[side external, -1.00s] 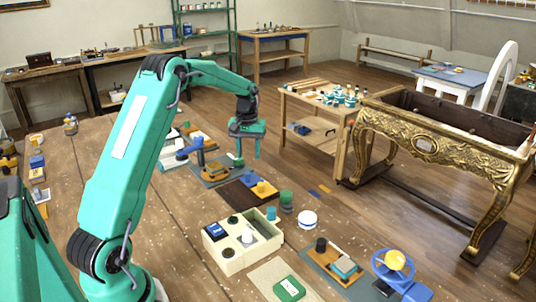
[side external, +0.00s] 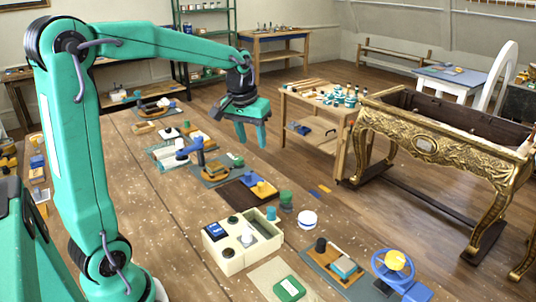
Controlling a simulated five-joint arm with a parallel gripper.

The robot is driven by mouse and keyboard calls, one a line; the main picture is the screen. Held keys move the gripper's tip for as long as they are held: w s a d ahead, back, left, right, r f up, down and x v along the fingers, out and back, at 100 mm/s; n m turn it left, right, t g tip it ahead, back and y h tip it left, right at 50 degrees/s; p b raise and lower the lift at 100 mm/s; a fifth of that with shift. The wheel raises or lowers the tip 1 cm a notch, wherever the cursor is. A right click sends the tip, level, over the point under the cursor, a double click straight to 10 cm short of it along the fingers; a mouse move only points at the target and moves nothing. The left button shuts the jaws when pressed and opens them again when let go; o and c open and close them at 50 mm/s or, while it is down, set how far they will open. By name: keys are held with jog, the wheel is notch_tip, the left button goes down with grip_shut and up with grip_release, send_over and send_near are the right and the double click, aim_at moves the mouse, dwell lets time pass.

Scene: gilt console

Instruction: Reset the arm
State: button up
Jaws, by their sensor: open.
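My gripper (side external: 252,146) is teal and hangs with its fingers down, raised above the far right part of the wooden workbench (side external: 180,240). Its two fingers are apart and nothing shows between them. It is up and behind a dark board with a yellow and a blue piece (side external: 250,192), not touching it. My upper arm stands nearly upright at the left, and my forearm reaches across to the right.
A cream divided box (side external: 243,240) sits on the near bench. A green block (side external: 289,288), a white round container (side external: 307,219) and a blue wheel fixture (side external: 393,266) are nearby. A blue post fixture (side external: 198,155) stands below the forearm. A gilt console (side external: 430,145) stands right.

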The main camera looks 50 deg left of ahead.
jog(key=s+d+m+t, duration=0.1)
jog(key=s+d+m, duration=0.1)
jog(key=s+d, duration=0.3)
jog(key=s+d+m+t, duration=0.2)
jog(key=s+d, duration=0.4)
jog(key=s, duration=0.6)
jog(key=shift+s+d+m+h, duration=0.2)
jog(key=shift+s+m+h, duration=0.2)
jog(key=shift+m, duration=0.1)
jog(key=shift+r, duration=0.1)
dwell(0.6)
